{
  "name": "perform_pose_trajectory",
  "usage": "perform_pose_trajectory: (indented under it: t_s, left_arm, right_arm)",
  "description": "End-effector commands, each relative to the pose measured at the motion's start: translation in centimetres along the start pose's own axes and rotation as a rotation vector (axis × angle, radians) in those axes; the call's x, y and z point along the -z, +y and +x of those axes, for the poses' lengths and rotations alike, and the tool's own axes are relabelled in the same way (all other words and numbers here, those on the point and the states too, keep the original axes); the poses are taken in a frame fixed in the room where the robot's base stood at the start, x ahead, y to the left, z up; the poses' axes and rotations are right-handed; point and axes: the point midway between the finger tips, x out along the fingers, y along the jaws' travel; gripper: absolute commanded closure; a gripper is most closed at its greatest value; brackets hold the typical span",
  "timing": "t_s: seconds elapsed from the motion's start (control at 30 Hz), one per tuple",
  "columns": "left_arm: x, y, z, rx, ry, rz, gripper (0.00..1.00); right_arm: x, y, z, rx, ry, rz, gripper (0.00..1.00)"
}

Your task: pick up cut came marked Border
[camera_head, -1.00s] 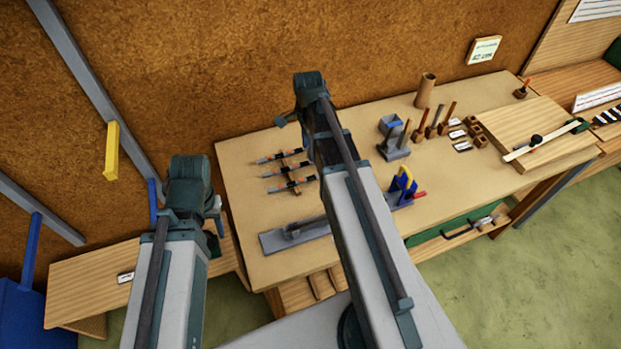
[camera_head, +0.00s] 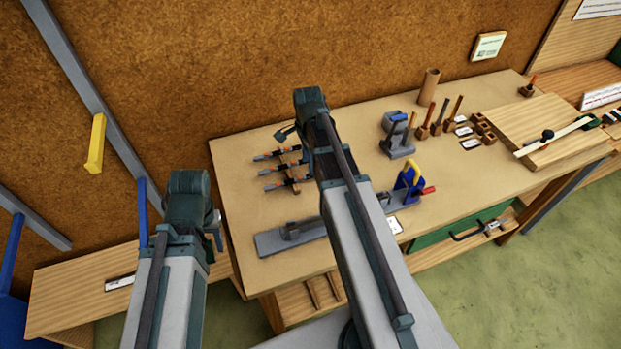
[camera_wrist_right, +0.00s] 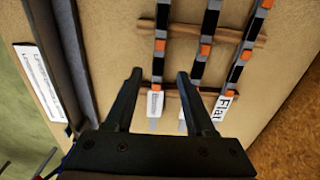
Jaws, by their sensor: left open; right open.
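Three came strips, dark with grey and orange bands, lie side by side across wooden bars on the bench. In the head view they are the far (camera_head: 277,154), middle (camera_head: 279,169) and near (camera_head: 283,183) strips, left of my right arm. The right wrist view shows white tags on their ends. The tag "Flat" (camera_wrist_right: 225,108) is readable; the left strip's tag (camera_wrist_right: 156,105) and the middle one's are not, so I cannot tell which is Border. My right gripper (camera_wrist_right: 159,76) is open, its fingers either side of the left strip in that view. My left gripper (camera_head: 216,232) is open, beside the bench's left edge.
A grey metal fixture (camera_head: 275,240) with a tag lies along the bench front, by a blue and yellow tool (camera_head: 410,182). A lower wooden shelf (camera_head: 75,290) is at left.

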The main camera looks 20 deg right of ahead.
Motion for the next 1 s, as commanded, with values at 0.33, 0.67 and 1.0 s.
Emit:
perform_pose_trajectory:
  t_s: [0.33, 0.67, 1.0]
  left_arm:
    - [0.2, 0.4, 4.3, 0.000, 0.000, 0.000, 0.50]
    - [0.2, 0.4, 4.1, 0.000, 0.000, 0.000, 0.50]
    - [0.2, 0.4, 4.1, 0.000, 0.000, 0.000, 0.50]
  right_arm:
    - [0.1, 0.3, 4.3, 0.000, 0.000, 0.000, 0.45]
    - [0.1, 0.3, 4.1, 0.000, 0.000, 0.000, 0.58]
    - [0.1, 0.3, 4.1, 0.000, 0.000, 0.000, 1.00]
